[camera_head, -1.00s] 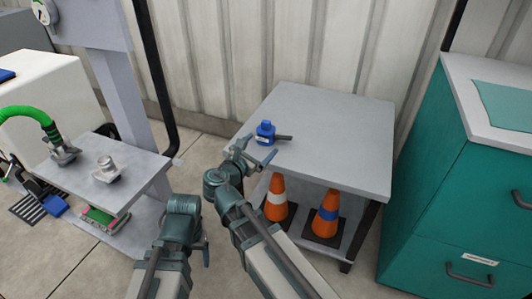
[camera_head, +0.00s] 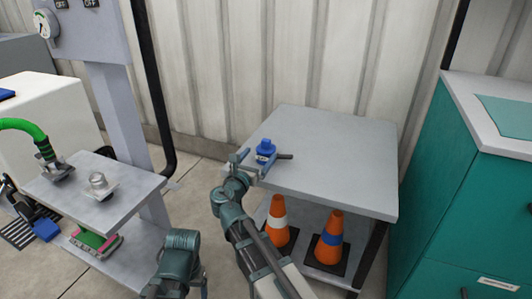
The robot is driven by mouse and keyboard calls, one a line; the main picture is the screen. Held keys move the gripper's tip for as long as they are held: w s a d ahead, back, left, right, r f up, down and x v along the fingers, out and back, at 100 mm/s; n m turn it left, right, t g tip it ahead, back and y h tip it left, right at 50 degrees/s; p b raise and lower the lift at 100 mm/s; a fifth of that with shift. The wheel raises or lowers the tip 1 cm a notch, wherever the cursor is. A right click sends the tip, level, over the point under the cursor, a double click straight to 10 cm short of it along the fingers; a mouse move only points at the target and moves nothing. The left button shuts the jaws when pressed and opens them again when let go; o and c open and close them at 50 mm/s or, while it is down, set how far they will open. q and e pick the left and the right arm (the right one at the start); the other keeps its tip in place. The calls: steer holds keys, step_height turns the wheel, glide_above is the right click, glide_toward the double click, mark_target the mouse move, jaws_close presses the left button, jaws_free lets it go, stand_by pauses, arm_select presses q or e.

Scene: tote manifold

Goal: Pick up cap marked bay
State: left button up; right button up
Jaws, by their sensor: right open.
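A blue cap (camera_head: 265,149) with a small pale label stands upright near the front left part of the grey table top (camera_head: 340,165). The writing on the label is too small to read. My right gripper (camera_head: 254,162) is open at the cap, with one finger to its left and the other at its front right. The fingers seem to reach to the cap's near side; I cannot tell whether they touch it. A dark handle-like bar (camera_head: 285,157) shows just right of the cap. My left gripper is not seen.
Two orange cones, one with a white band (camera_head: 278,222) and one with a blue band (camera_head: 329,238), stand on the table's lower shelf. A teal cabinet (camera_head: 430,210) stands right. A grey bench (camera_head: 130,190) with fittings stands left. The table top's right side is clear.

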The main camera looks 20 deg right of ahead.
mark_target(265, 150)
steer(key=shift+f+b+x, duration=0.2)
steer(key=shift+x, duration=1.45)
steer(key=shift+f+b+x, duration=0.15)
steer(key=shift+f+x, duration=0.05)
steer(key=shift+x, duration=1.5)
steer(key=c, duration=1.3)
